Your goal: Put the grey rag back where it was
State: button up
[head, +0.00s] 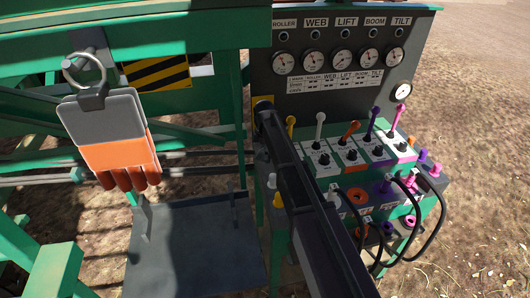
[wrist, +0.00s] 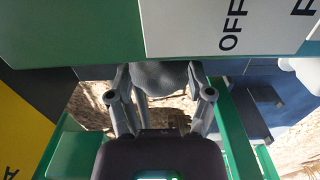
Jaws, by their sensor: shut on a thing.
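In the wrist view my gripper (wrist: 161,88) has its two grey fingers on either side of a bunched dark grey cloth, the grey rag (wrist: 160,75), and is shut on it. In the head view I cannot make out the gripper or the rag.
A white panel lettered OFF (wrist: 190,28) is close above the gripper. The head view shows a gauge panel (head: 300,95), levers (head: 320,125), black hoses (head: 437,215), an orange-and-grey glove (head: 115,130) hanging from a ring, and a grey plate (head: 190,250) below.

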jog(key=shift+f, duration=0.15)
jog(key=o, duration=1)
jog(key=shift+r, duration=0.2)
notch_tip(320, 180, up, 12)
jog(key=p, duration=1.2)
